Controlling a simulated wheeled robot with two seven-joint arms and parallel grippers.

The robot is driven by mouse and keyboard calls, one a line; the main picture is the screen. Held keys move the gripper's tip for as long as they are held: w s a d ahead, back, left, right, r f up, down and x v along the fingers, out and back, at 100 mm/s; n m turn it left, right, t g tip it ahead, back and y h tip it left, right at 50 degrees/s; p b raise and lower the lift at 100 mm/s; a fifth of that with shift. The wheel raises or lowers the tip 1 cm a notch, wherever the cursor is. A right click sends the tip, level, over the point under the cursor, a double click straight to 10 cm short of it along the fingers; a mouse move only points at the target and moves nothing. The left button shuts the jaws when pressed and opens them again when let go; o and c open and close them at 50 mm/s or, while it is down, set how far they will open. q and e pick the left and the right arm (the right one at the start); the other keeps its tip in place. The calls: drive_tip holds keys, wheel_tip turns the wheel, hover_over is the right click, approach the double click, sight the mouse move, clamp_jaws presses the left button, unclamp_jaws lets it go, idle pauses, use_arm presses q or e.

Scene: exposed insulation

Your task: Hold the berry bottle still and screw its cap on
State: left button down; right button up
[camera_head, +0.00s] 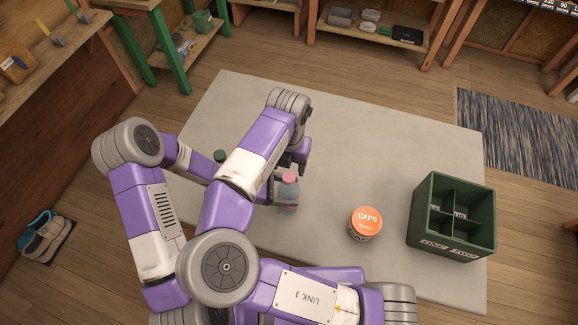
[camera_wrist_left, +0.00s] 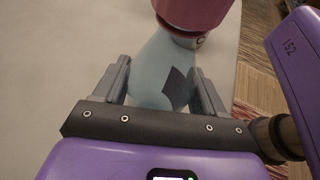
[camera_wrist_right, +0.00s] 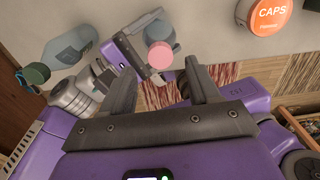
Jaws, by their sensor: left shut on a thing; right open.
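The berry bottle (camera_head: 287,198) is pale blue, with a pink cap (camera_head: 289,177) on its top; how tightly the cap sits cannot be told. My left gripper (camera_head: 280,191) is shut on the bottle's body. In the left wrist view the bottle (camera_wrist_left: 152,68) stands between the two fingers, with the pink cap (camera_wrist_left: 194,12) above them. My right gripper (camera_head: 292,160) is open and empty, close above the cap. In the right wrist view the cap (camera_wrist_right: 159,55) lies just beyond the gap between the fingers, apart from both.
Another bottle (camera_wrist_right: 70,47) with a dark green cap (camera_wrist_right: 37,73) stands behind my arms. To the right are an orange-lidded jar marked CAPS (camera_head: 365,222) and a green divided crate (camera_head: 411,232). The grey table (camera_head: 390,140) is clear at the back right.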

drive_tip(key=shift+c, duration=0.3)
drive_tip(key=w+a+f+n+t+y, duration=0.25)
drive_tip(key=w+f+n, duration=0.25)
drive_tip(key=w+n, duration=0.35)
drive_tip(key=w+a+f+n+t+y, duration=0.15)
drive_tip(key=w+f+n+t, duration=0.25)
drive_tip(key=w+f+n, duration=0.4)
drive_tip(key=s+d+r+n+g+h, duration=0.1)
drive_tip(key=s+r+n+g, duration=0.1)
drive_tip(key=s+r+n, duration=0.3)
drive_tip(key=s+d+r+n+g+h, duration=0.1)
drive_tip(key=s+r+n+g, duration=0.1)
drive_tip(key=s+r+n, duration=0.3)
drive_tip(key=s+d+r+n+g+h, duration=0.1)
drive_tip(key=s+d+r+n+g, duration=0.1)
drive_tip(key=s+r+n, duration=0.4)
drive_tip(key=shift+s+r+n+g+h, duration=0.15)
drive_tip(key=shift+s+n+h, duration=0.1)
drive_tip(key=shift+n, duration=0.6)
drive_tip(key=shift+s+f+n+g+h, duration=0.15)
drive_tip(key=shift+s+n, duration=0.1)
drive_tip(key=shift+n, duration=0.55)
drive_tip(key=shift+r, duration=0.1)
